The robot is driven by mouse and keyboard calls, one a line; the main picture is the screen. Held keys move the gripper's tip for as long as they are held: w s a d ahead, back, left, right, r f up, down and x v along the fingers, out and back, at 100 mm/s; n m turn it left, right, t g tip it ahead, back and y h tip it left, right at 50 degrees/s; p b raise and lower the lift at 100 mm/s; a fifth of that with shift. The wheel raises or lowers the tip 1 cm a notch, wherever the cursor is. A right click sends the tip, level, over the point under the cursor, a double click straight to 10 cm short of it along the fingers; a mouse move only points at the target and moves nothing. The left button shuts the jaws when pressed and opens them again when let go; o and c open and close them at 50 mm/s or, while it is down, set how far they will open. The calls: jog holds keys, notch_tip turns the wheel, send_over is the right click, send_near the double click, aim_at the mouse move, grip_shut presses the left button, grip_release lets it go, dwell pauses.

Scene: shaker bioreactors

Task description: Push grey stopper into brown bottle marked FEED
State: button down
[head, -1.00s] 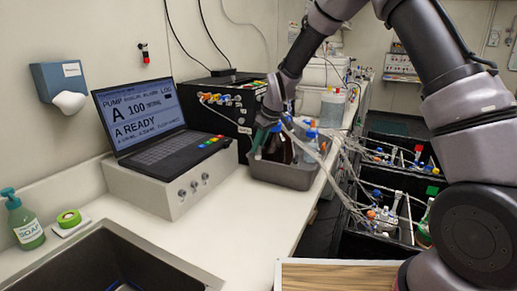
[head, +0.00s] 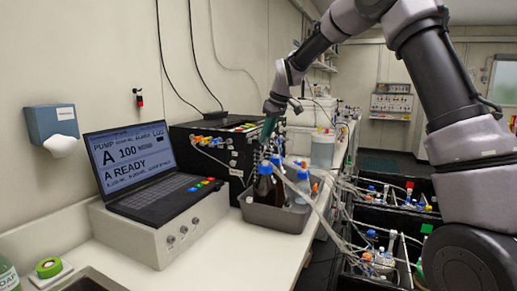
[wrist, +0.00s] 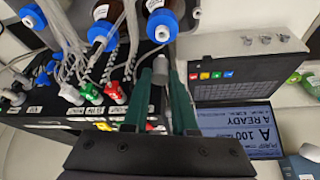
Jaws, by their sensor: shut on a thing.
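My gripper (wrist: 161,78) has two green fingers shut on a small grey stopper (wrist: 158,68) at their tips. In the head view my gripper (head: 268,130) is above the grey tray (head: 268,217). A brown bottle (head: 264,188) with a blue collar stands upright in that tray, below the fingers and apart from them. In the wrist view two brown bottles with blue collars lie beyond the fingertips, one at the top middle (wrist: 161,6) and one left of it (wrist: 103,12). I cannot read a FEED mark on either.
A laptop (head: 138,165) on a pale box is left of the tray, with a black pump unit (head: 222,155) behind. Clear tubes (head: 325,200) run from the tray to black bins at the right. Bare white counter (head: 245,245) lies in front of the tray.

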aim_at(266, 145)
jog(key=shift+f, duration=2.05)
jog(key=shift+f, duration=1.05)
jog(key=c, duration=0.6)
grip_release()
jog(key=shift+c, duration=0.2)
jog(key=shift+d+r, duration=0.1)
